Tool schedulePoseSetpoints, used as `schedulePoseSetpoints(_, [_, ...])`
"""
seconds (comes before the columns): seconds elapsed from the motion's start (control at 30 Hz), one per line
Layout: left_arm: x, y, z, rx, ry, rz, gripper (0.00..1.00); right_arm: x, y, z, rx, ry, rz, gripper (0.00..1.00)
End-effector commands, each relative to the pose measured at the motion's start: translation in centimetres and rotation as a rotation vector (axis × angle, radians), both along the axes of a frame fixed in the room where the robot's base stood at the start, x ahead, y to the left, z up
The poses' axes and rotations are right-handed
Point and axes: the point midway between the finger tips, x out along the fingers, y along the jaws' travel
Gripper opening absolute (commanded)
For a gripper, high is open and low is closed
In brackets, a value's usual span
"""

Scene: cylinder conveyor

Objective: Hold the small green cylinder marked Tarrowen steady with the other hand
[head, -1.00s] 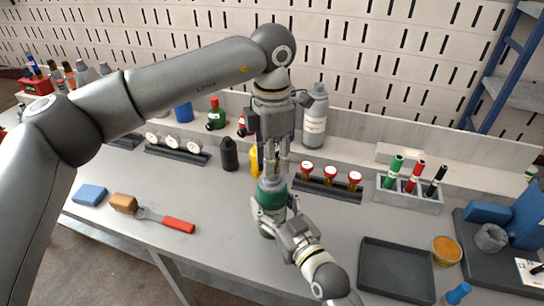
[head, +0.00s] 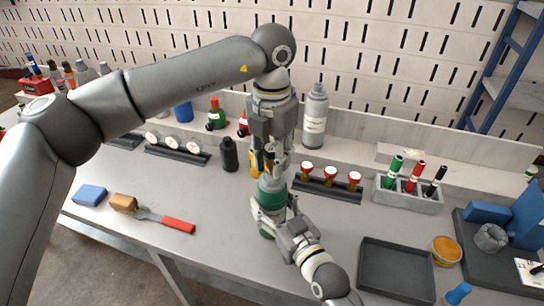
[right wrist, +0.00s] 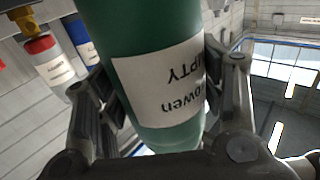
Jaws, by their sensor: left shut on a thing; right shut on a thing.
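The small green cylinder (head: 268,186) stands upright at the middle of the bench in the head view. In the right wrist view the green cylinder (right wrist: 150,32) shows a white label, upside down, with "owen" and "PTY" readable. My right gripper (head: 275,209) is shut around its body from the front right; its fingers lie on both sides of the cylinder in the right wrist view (right wrist: 160,95). My left gripper (head: 271,170) points straight down and is shut on the cylinder's top end. The fingers hide what exactly they grip there.
A marker holder (head: 410,196) and an empty dark tray (head: 396,270) are at the right. A brush (head: 165,220) and blue sponge (head: 89,195) lie left.

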Motion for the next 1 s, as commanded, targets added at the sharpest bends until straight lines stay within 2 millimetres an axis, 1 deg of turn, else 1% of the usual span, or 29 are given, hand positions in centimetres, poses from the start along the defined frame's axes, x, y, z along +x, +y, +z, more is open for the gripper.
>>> schedulePoseSetpoints(0.1, [0.01,-0.02,0.02,-0.001,-0.001,0.106,0.0,-0.01,0.03,-0.02,0.0,0.0,0.0,0.34])
schedulePoseSetpoints(0.2, [0.01,-0.02,0.03,-0.001,-0.001,0.155,0.0,-0.01,0.03,-0.02,-0.001,0.0,0.0,0.34])
schedulePoseSetpoints(0.57, [0.02,-0.01,0.03,-0.001,-0.001,0.183,0.0,-0.01,0.03,-0.01,0.0,0.0,0.001,0.34])
schedulePoseSetpoints(0.67, [0.02,-0.01,0.04,-0.001,-0.001,0.263,0.0,-0.01,0.03,-0.02,0.0,0.0,0.0,0.34])
schedulePoseSetpoints(1.0, [0.03,0.01,0.07,0.0,-0.001,0.623,0.0,-0.01,0.03,-0.02,0.0,0.0,0.0,0.34])
